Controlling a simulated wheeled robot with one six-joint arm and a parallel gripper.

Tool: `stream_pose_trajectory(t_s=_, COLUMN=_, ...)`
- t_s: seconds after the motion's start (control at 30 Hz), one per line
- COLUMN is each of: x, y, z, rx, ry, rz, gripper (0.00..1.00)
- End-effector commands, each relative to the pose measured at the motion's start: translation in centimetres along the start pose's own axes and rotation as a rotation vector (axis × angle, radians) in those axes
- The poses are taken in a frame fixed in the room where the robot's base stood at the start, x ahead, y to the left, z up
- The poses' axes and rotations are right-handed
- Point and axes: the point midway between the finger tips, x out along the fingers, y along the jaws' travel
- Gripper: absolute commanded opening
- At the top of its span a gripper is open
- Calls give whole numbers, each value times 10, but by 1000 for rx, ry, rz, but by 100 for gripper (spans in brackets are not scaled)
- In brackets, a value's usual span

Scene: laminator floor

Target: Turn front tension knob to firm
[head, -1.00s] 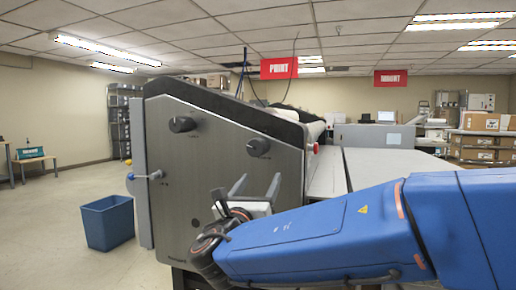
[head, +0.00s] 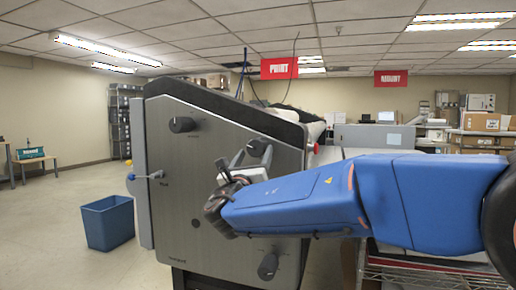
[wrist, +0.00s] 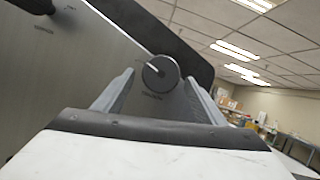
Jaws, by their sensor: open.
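The machine's grey side panel (head: 215,115) carries several dark round knobs. One knob (head: 257,147) is at the panel's upper right; the same knob in the wrist view (wrist: 160,73) has a pale line pointing up and left. Another knob (head: 182,124) is at the upper left and a third (head: 268,266) is low on the right. The labels are too small to read, so I cannot tell which is the front tension knob. My gripper (head: 250,159) is open, its fingers on either side of the upper right knob in the wrist view. I see no clear contact.
A small lever with a blue ball (head: 131,177) sticks out at the panel's left edge. A red button (head: 316,148) is right of the panel. A blue bin (head: 107,222) stands on the floor at left, with open floor around it.

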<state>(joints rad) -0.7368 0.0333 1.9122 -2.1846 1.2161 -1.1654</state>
Motion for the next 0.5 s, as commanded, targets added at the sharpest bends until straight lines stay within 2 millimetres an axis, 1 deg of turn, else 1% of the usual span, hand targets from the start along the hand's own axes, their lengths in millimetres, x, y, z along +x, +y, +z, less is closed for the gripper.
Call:
stream_pose_trajectory(t_s=0.03, x=9, y=0, z=0, rx=-1, ry=0, rz=-3, gripper=65)
stream_pose_trajectory(t_s=0.1, x=20, y=-1, z=0, rx=0, ry=-1, rz=-2, gripper=65)
stream_pose_trajectory(t_s=0.2, x=34, y=0, z=0, rx=0, ry=-1, rz=-2, gripper=65)
stream_pose_trajectory(t_s=0.33, x=45, y=0, z=0, rx=0, ry=0, rz=-1, gripper=65)
stream_pose_trajectory(t_s=0.5, x=52, y=0, z=0, rx=1, ry=-1, rz=-1, gripper=65)
